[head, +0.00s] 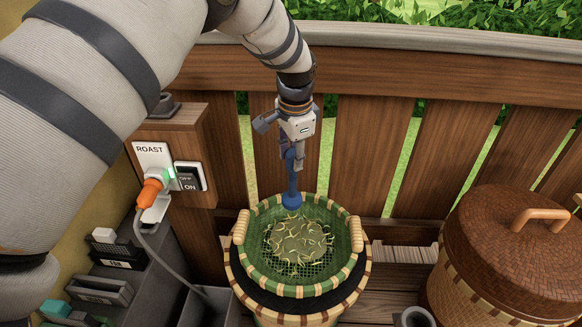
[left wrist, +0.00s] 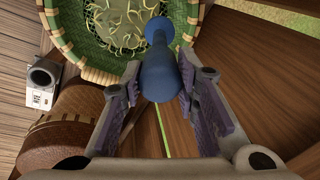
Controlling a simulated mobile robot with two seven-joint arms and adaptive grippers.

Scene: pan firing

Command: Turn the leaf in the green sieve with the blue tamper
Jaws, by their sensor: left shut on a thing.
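The green sieve (head: 265,268) sits on top of a round basket in the head view, with tan wrapped rim bands and two light handles. The leaf (head: 300,241) lies as a loose pile of pale green strands on its mesh. My left gripper (head: 294,152) is above the sieve's far edge, shut on the blue tamper (head: 291,180). The tamper points down, its wide end at the far side of the sieve; I cannot tell whether it touches anything. The left wrist view shows the tamper (left wrist: 159,75) between the fingers, with the sieve (left wrist: 93,60) beyond. My right gripper is not in view.
A lidded brown basket (head: 510,250) stands at the right. A wooden post with a ROAST switch panel (head: 153,155) and orange plug (head: 151,191) is at the left. A wooden fence (head: 370,150) runs close behind the sieve. Dark trays (head: 100,288) stand at the lower left.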

